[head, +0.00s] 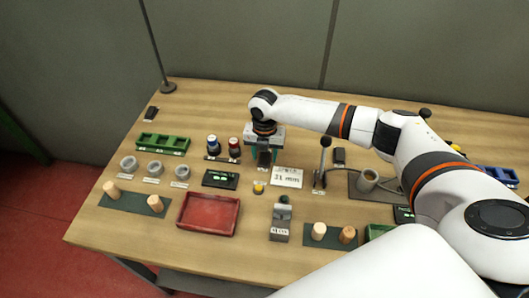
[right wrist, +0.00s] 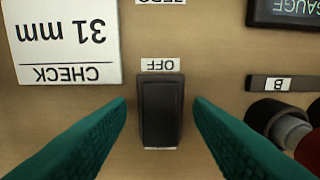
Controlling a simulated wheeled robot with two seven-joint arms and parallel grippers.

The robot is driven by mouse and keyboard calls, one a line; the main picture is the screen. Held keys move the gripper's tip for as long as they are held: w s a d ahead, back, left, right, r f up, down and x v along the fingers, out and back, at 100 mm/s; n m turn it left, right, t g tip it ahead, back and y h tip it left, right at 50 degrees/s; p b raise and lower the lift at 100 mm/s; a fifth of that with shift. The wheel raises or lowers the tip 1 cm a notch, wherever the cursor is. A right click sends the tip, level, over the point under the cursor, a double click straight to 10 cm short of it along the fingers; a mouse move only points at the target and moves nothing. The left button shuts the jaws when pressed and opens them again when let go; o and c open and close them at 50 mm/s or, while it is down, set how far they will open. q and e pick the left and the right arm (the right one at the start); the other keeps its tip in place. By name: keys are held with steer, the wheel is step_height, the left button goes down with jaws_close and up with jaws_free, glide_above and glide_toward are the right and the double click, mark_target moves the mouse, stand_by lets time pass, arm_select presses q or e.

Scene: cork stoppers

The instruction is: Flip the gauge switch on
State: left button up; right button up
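The gauge switch (right wrist: 161,112) is a black rocker in the right wrist view, with an OFF label (right wrist: 160,65) at its upper end there. A pale strip shows at its lower end, too thin to read. I cannot tell clearly which way the rocker is tilted. My right gripper (right wrist: 160,105) is open, its two teal fingers on either side of the switch, apart from it and empty. In the head view the right gripper (head: 264,155) hangs over the middle of the table. The gauge display (head: 220,179) is dark with green marks. My left gripper is not in view.
A white 31 mm check card (head: 287,177) lies beside the switch. Dark and red knobs (head: 234,146) stand on the other side. A yellow button (head: 258,187), an upright lever (head: 323,160), a red tray (head: 209,214) and a green rack (head: 162,143) are around.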

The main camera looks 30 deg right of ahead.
steer(key=c, duration=1)
steer(key=shift+o, duration=0.2)
steer(key=shift+w+d+f+g+y+b, duration=0.1)
steer(key=shift+w+g+y+b, duration=0.15)
steer(key=shift+g+y+b, duration=0.3)
steer(key=g+b, duration=0.1)
steer(key=g+y+b, duration=0.1)
steer(key=b, duration=0.1)
steer(key=shift+w+d+f, duration=0.15)
steer(key=shift+w+d, duration=0.05)
steer(key=shift+w, duration=0.05)
steer(key=shift+g+y+b, duration=0.25)
steer(key=shift+b, duration=0.05)
steer(key=shift+r, duration=0.3)
steer(key=o, duration=1)
